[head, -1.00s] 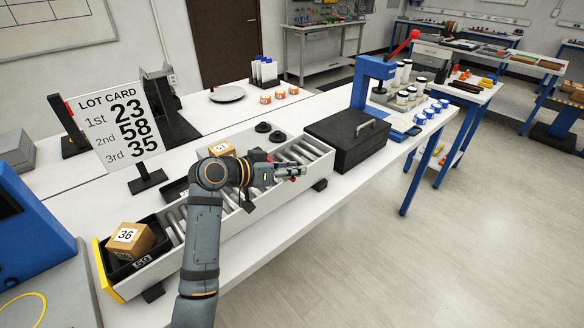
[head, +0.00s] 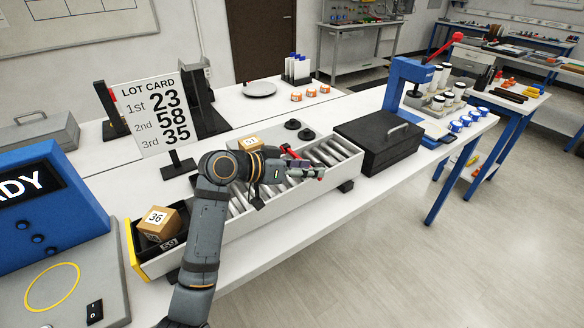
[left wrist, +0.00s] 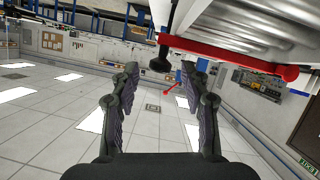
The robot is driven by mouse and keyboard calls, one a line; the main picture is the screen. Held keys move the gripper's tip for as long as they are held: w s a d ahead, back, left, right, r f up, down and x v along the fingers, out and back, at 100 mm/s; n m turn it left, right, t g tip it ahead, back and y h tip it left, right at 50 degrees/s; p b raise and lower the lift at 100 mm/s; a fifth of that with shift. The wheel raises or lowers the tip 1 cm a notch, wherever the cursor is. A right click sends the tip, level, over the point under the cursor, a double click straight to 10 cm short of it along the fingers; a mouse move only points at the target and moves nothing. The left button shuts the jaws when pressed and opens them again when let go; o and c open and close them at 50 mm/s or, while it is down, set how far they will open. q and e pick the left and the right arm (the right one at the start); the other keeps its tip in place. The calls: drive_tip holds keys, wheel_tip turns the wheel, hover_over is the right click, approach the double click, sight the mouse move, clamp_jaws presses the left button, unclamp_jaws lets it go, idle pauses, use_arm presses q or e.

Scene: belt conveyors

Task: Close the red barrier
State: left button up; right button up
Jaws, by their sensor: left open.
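The red barrier (head: 290,152) shows in the head view as short red parts at the right part of the roller conveyor (head: 232,226), partly hidden by my left gripper. In the left wrist view the barrier is a long red bar (left wrist: 228,54) across the upper right, beside the metal rollers. My left gripper (head: 312,171) is over the conveyor's near side, close to the barrier. In the left wrist view its two fingers (left wrist: 162,98) are apart with nothing between them; the bar lies beyond and above them. My right gripper is not in view.
A box marked 36 (head: 159,221) sits in a black tray at the conveyor's left end. Another small box (head: 249,143) stands behind my arm. A black case (head: 378,143) is right of the conveyor. The lot card (head: 156,112) stands behind, and a blue machine (head: 50,220) is at left.

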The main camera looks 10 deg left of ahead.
use_arm(q)
drive_tip(key=v, duration=0.6)
drive_tip(key=shift+s+a, duration=0.25)
drive_tip(key=shift+a, duration=0.1)
drive_tip(key=shift+s+a+r, duration=0.3)
drive_tip(key=shift+s, duration=0.1)
